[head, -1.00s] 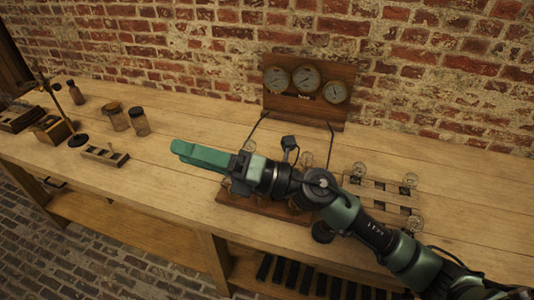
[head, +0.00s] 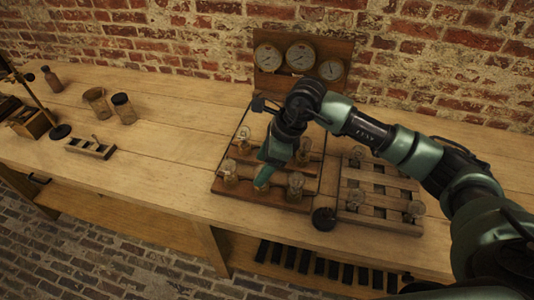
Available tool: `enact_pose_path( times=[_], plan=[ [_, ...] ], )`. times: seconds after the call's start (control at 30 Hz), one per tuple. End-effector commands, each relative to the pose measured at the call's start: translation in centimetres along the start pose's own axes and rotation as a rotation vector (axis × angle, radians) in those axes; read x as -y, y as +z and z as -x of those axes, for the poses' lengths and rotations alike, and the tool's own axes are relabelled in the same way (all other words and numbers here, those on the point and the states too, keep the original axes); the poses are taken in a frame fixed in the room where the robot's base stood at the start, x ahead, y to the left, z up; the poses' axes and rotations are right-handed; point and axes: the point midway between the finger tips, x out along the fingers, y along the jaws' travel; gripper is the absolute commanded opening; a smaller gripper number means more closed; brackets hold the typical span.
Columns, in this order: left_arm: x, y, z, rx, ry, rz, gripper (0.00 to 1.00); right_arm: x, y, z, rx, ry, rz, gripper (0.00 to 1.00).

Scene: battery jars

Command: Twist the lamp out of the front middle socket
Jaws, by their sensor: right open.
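The lamp board (head: 222,188) is a dark wooden base with glass lamps in two rows. The front middle lamp (head: 262,177) shows just below my right gripper (head: 267,159). The front left lamp (head: 229,171) and front right lamp (head: 295,183) stand on either side. Back lamps show at the left (head: 244,139) and right (head: 303,150); my gripper hides the area between them. My right gripper is open and points down with its green fingers at the front middle lamp. I cannot tell whether they touch it. My left gripper is not in view.
A slatted wooden rack (head: 382,205) with several lamps lies right of the board. A dark round knob (head: 324,219) sits at the board's front right. A gauge panel (head: 300,63) stands behind. Jars (head: 123,108) and a small tray (head: 90,148) are at left, with bare bench between.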

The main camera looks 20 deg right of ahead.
Motion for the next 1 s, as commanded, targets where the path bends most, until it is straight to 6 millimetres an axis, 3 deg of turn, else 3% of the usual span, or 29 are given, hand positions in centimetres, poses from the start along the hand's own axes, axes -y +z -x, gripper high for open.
enact_pose_path(
  times=[0.23, 0.6, 0.83, 1.0],
  plan=[
    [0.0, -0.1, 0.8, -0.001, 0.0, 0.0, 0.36, -0.1, 0.1, -2.9, 0.001, 0.003, -0.001, 0.66],
    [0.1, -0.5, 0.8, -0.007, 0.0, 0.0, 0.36, -0.1, 0.1, -3.6, 0.003, 0.001, 0.001, 0.66],
    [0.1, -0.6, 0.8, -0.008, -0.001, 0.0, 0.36, -0.1, 0.1, -3.5, 0.003, 0.001, 0.0, 0.02],
    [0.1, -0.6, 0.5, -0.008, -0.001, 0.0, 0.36, -0.1, 0.0, -3.6, 0.003, 0.006, 0.012, 0.0]
  ],
)
